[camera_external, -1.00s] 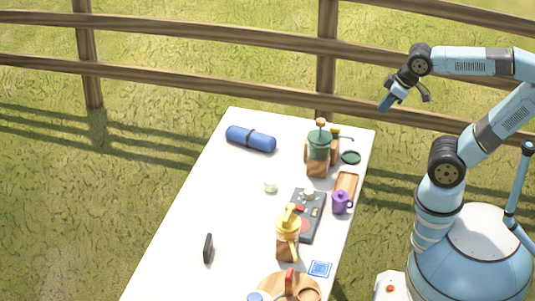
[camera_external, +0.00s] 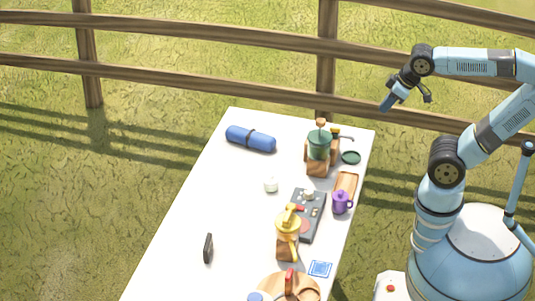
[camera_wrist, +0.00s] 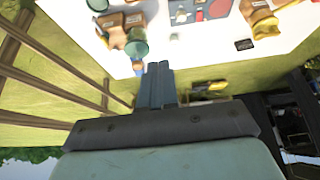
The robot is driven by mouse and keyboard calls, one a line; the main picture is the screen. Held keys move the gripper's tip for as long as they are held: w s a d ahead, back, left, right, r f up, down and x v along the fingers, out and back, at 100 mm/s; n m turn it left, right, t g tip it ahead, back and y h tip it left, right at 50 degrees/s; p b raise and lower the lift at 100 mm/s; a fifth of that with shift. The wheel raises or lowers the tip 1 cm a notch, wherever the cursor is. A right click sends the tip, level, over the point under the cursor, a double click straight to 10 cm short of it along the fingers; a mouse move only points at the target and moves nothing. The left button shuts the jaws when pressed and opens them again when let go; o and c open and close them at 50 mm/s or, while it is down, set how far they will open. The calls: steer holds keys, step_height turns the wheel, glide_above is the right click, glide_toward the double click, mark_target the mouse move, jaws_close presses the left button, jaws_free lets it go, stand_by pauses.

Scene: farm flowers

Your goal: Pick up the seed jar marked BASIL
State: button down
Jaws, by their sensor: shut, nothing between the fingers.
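No jar marked BASIL can be made out in the wrist view. My gripper (camera_external: 387,104) is in the air beyond the table's right edge, well apart from the jar and touching nothing. In the wrist view my gripper's fingers (camera_wrist: 158,70) are together and empty, pointing toward the table edge.
The table's left half is mostly clear. A wooden fence (camera_external: 200,75) runs behind.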

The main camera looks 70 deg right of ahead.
steer(key=shift+c, duration=1.8)
jaws_free()
steer(key=shift+w, duration=0.1)
